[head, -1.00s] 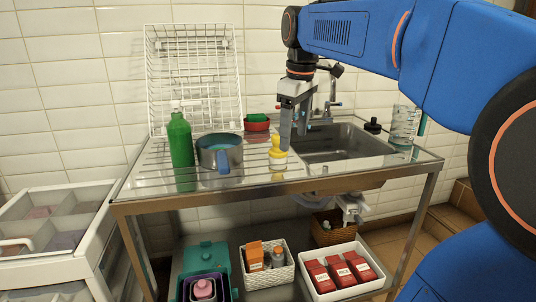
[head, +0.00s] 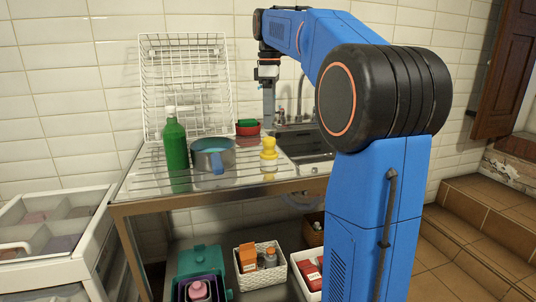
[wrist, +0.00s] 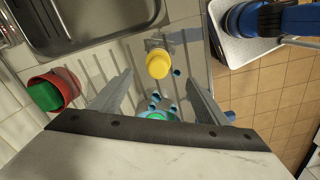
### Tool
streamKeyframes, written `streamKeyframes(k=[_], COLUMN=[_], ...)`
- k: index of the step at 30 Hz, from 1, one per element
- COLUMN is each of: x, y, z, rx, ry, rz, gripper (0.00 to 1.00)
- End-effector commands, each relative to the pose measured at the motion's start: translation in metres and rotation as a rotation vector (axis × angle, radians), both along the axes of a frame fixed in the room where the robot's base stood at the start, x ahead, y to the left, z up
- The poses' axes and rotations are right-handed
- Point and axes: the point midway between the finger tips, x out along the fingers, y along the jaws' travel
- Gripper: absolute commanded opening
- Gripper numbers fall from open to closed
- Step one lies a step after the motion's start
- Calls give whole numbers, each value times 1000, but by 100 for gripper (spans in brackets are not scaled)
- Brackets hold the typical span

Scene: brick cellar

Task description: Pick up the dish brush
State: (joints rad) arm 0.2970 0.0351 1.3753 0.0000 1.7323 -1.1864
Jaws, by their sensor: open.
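The dish brush, with a yellow knob over a pale base, stands upright on the ribbed steel drainboard (head: 232,180), left of the sink, in the head view (head: 269,150). In the wrist view its yellow knob (wrist: 158,65) shows between the two fingers, near their tips. My gripper (head: 268,120) hangs pointing down above and seemingly behind the brush in the head view. In the wrist view my gripper (wrist: 159,72) is open, with nothing held. I see no contact with the brush.
The sink (head: 308,147) is partly hidden by my arm.

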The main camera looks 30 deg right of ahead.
Motion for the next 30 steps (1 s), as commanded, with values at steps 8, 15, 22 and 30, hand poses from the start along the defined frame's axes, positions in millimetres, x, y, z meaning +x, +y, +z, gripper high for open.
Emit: streamKeyframes(k=[8,15,22,30], x=[-1,0,2,4], y=[0,0,0,0], z=[-50,-75,-92,-125], rx=[1,0,1,0], ry=[1,0,1,0], rz=[-1,-1,-1,-1], gripper=[69,69,69,69])
